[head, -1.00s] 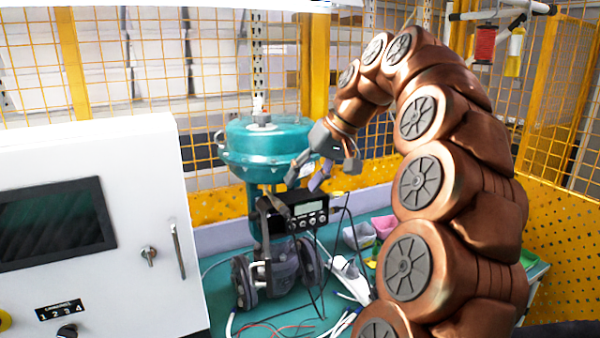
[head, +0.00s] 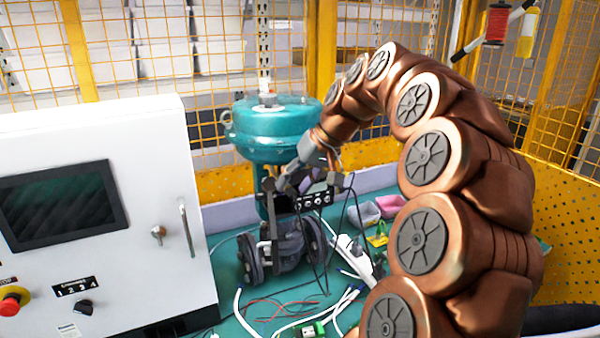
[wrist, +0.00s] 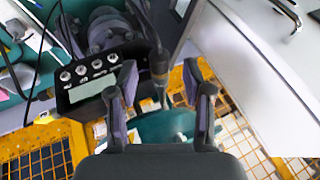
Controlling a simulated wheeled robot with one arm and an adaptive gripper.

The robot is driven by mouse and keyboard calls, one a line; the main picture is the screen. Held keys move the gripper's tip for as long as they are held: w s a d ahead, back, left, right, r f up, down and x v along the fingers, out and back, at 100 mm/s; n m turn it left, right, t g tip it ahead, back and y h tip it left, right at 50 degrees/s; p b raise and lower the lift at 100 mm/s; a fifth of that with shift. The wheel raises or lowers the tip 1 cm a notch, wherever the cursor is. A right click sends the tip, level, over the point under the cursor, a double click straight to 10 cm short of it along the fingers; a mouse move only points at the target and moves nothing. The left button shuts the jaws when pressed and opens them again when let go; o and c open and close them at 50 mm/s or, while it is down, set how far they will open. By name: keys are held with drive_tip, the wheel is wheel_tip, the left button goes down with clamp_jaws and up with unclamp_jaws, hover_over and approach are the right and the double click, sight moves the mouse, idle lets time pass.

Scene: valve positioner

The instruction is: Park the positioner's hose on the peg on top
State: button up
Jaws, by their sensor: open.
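The positioner (head: 318,199) is a black box with a display and a row of round knobs, mounted on the valve below the teal actuator (head: 268,133). In the wrist view the positioner (wrist: 88,92) is at left, beside my left finger. My gripper (head: 312,184) is in front of the positioner's upper part and hides some of it. In the wrist view my gripper (wrist: 162,92) is open. A dark hose (wrist: 159,62) with a brownish end shows between and beyond the fingers; I cannot tell its exact depth. I cannot clearly make out the peg.
A white control cabinet (head: 150,210) stands at left. Loose cables (head: 290,312) lie on the teal bench, with small pink and grey bins (head: 388,207) behind at right. Yellow mesh fencing (head: 220,120) closes off the back.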

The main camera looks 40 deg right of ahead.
drive_tip(key=shift+w+a+f, duration=0.1)
drive_tip(key=shift+f, duration=0.15)
clamp_jaws()
idle(0.8)
